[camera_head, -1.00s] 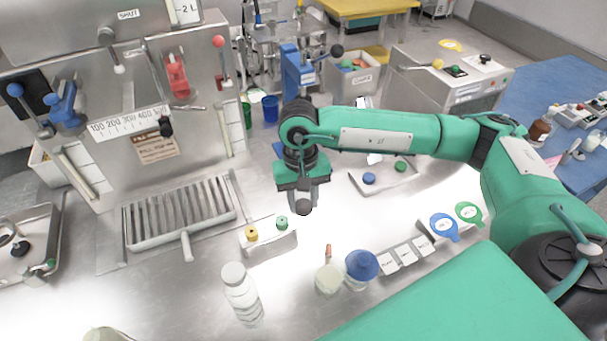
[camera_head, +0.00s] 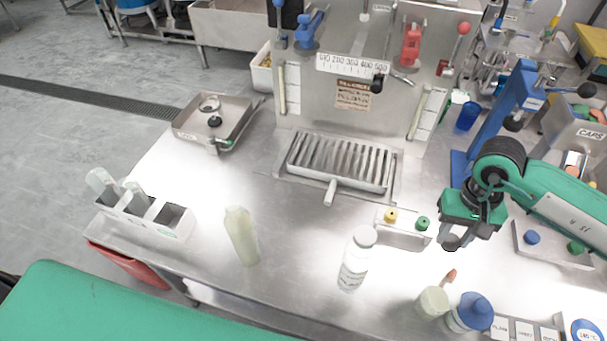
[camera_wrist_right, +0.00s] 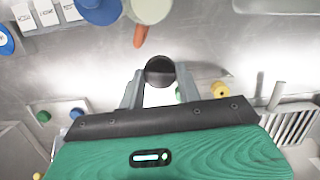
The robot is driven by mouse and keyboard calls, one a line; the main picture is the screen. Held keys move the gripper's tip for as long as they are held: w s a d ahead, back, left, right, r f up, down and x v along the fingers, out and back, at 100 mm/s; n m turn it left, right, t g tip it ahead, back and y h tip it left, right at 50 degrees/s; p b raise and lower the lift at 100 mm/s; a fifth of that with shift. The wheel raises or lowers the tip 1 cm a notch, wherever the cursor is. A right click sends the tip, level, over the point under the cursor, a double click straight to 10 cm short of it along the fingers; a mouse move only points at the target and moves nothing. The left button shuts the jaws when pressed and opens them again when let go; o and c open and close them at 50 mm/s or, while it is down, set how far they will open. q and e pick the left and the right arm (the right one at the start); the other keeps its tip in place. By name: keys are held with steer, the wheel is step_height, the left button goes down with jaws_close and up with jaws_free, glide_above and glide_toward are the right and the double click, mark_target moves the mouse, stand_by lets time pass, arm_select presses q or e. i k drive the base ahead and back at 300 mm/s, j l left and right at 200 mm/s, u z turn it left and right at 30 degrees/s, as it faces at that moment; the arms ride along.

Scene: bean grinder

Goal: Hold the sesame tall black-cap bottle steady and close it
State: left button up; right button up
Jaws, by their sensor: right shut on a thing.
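My right gripper (camera_head: 453,240) hangs above the steel table at the right of the head view. It is shut on a dark round black cap (camera_wrist_right: 160,70), which shows between its fingertips in the right wrist view. A tall pale, yellowish bottle (camera_head: 242,238) stands upright on the table, left of centre and well apart from the gripper. It looks like the sesame bottle, and I see no black cap on it. My left gripper is not in view.
A clear white-capped bottle (camera_head: 355,262) stands between the pale bottle and my right gripper. A cream-lidded jar (camera_head: 432,302) and a blue-lidded jar (camera_head: 472,312) stand front right. A slotted holder (camera_head: 150,215) is at left; a grated tray (camera_head: 338,163) lies behind.

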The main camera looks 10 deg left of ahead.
mark_target(238, 222)
steer(key=k, duration=1.15)
steer(key=u, duration=1.65)
steer(key=k+l, duration=0.1)
steer(key=l, duration=0.3)
steer(key=k+l, duration=0.15)
steer(key=l, duration=0.2)
steer(key=k+l, duration=0.1)
steer(key=l, duration=0.3)
steer(key=k+l, duration=0.15)
steer(key=l, duration=0.25)
steer(key=k+l, duration=0.1)
steer(key=l, duration=0.25)
